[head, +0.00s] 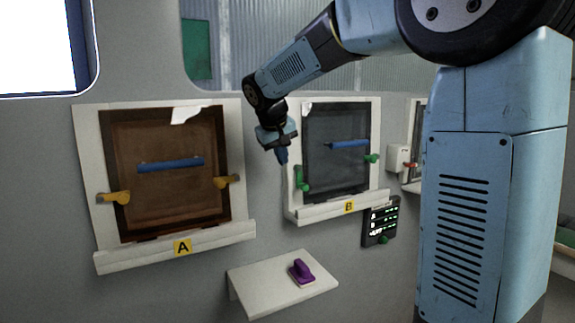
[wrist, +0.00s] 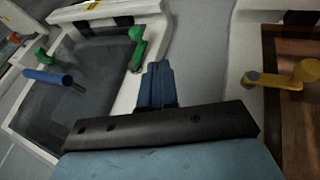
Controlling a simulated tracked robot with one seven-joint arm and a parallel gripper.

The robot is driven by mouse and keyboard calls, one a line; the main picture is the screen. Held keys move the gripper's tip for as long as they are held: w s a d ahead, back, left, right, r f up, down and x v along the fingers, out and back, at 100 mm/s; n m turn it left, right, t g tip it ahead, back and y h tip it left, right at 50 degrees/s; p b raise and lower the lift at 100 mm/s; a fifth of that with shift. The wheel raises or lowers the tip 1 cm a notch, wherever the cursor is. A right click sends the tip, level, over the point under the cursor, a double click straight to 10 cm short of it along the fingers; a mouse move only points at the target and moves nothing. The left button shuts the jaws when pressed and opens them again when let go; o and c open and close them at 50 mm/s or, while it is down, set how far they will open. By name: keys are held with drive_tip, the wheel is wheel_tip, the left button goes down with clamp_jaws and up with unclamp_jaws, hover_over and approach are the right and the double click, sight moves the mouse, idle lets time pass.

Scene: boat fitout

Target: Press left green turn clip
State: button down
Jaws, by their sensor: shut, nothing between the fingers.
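The left green turn clip (head: 302,181) sits on the left side of the pale frame around dark panel B (head: 335,175). Its lever looks roughly upright in the head view. In the wrist view the same clip (wrist: 137,47) is just left of my fingertips. My gripper (head: 283,158) is shut and empty, above and slightly left of this clip, in front of the wall between the two panels. It also shows in the wrist view (wrist: 157,70). A visible gap separates it from the clip. The right green clip (head: 372,158) lies roughly sideways.
Brown panel A (head: 165,200) with yellow clips (head: 115,198) is on the left. Blue handle bars (head: 349,144) cross both panels. Ledges run below them. A shelf (head: 255,287) holds a purple handled block (head: 301,271). A small display (head: 380,222) hangs lower right.

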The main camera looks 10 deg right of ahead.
sight(296, 180)
drive_tip(key=w+d+f, duration=0.5)
drive_tip(key=f, duration=0.4)
drive_tip(key=shift+d, duration=0.4)
drive_tip(key=shift+a+f, duration=0.15)
drive_tip(key=shift+a, duration=0.1)
